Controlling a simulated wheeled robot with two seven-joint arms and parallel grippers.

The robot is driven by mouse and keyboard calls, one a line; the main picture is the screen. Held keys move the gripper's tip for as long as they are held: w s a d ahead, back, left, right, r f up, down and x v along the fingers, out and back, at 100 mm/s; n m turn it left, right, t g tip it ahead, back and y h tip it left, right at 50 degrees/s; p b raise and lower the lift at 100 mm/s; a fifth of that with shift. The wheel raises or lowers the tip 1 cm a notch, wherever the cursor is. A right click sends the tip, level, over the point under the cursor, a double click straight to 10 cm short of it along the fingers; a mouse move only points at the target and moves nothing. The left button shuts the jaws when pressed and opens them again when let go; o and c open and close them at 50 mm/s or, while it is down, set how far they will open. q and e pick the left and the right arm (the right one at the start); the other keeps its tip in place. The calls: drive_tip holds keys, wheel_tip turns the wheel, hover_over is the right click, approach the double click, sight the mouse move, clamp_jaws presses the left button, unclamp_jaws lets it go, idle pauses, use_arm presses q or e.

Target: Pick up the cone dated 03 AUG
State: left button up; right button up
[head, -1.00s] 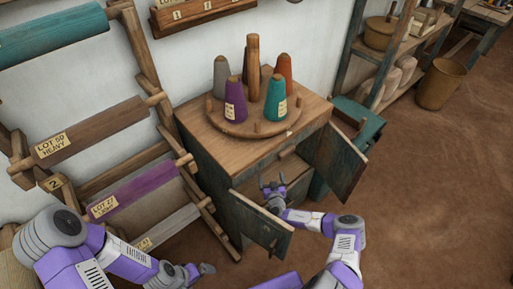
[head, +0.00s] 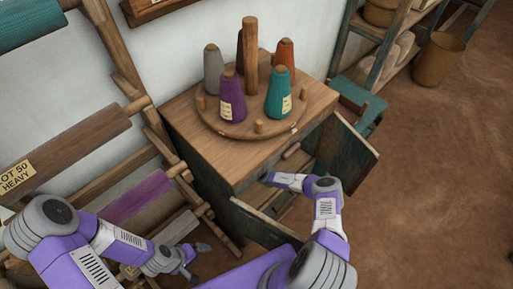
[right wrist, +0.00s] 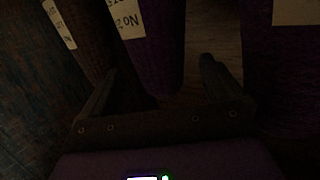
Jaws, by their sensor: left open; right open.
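In the right wrist view my right gripper (right wrist: 158,70) is open inside a dark space. A purple cone (right wrist: 158,60) with a pale label, partly reading "No 2", stands ahead between the finger lines; contact is not clear. Another purple cone (right wrist: 285,75) with a label is at the right, and a dark brownish labelled cone (right wrist: 85,45) at the left. No date is readable on any label. In the head view the right gripper is hidden inside the cabinet (head: 205,150). My left gripper (head: 196,262) is open and empty at the lower left.
On the cabinet top a round peg stand (head: 240,128) holds grey, purple (head: 232,97), teal (head: 279,95), orange and brown cones. The open right door (head: 345,158) and left door (head: 262,222) flank my right arm. A roller rack (head: 65,150) stands left.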

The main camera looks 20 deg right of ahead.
drive_tip(key=b+x, duration=0.2)
drive_tip(key=x, duration=0.3)
drive_tip(key=shift+w+b, duration=0.3)
drive_tip(key=shift+b, duration=0.1)
drive_tip(key=c, duration=1.6)
drive_tip(key=shift+o, duration=0.2)
drive_tip(key=shift+r, duration=0.15)
